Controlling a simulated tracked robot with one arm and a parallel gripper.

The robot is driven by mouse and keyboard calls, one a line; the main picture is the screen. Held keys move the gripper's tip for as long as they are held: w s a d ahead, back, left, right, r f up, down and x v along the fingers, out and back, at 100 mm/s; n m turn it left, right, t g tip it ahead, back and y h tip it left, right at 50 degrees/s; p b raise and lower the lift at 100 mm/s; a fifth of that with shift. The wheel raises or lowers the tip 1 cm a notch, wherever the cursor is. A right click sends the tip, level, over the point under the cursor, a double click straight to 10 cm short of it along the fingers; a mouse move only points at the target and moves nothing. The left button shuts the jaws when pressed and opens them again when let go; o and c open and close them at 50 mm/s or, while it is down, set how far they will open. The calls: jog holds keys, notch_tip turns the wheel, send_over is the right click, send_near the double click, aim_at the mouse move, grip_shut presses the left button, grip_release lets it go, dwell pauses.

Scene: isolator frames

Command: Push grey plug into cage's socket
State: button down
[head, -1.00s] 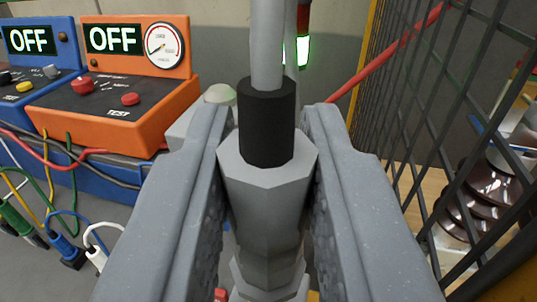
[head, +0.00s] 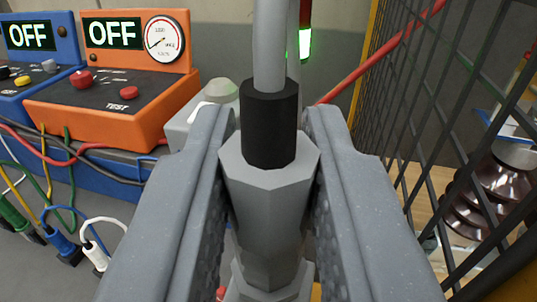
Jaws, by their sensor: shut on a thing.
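The grey plug (head: 268,195) stands roughly upright in the middle of the head view, with a black collar (head: 269,125) and a grey cable rising from its top. My gripper (head: 268,180) is shut on the plug, one finger on each side. Below the plug is a grey faceted piece (head: 268,278), partly hidden; I cannot tell whether it is the plug's lower end or a socket. The cage (head: 440,130) is a dark mesh with a yellow post on the right. Its socket cannot be made out.
An orange test box (head: 125,95) and a blue box (head: 40,45), both reading OFF, stand at the left. Green, blue and white plugs (head: 95,255) with cables lie at lower left. A red cable (head: 375,55) runs toward the cage. Brown insulators (head: 485,195) stand behind the mesh.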

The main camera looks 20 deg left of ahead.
jog(key=shift+f+b, duration=0.3)
jog(key=shift+f, duration=0.35)
jog(key=c, duration=1.2)
grip_release()
jog(key=shift+s+d, duration=0.1)
jog(key=shift+s, duration=0.05)
jog(key=b+v, duration=0.3)
jog(key=v, duration=1)
jog(key=shift+s+b, duration=0.25)
jog(key=shift+b, duration=0.05)
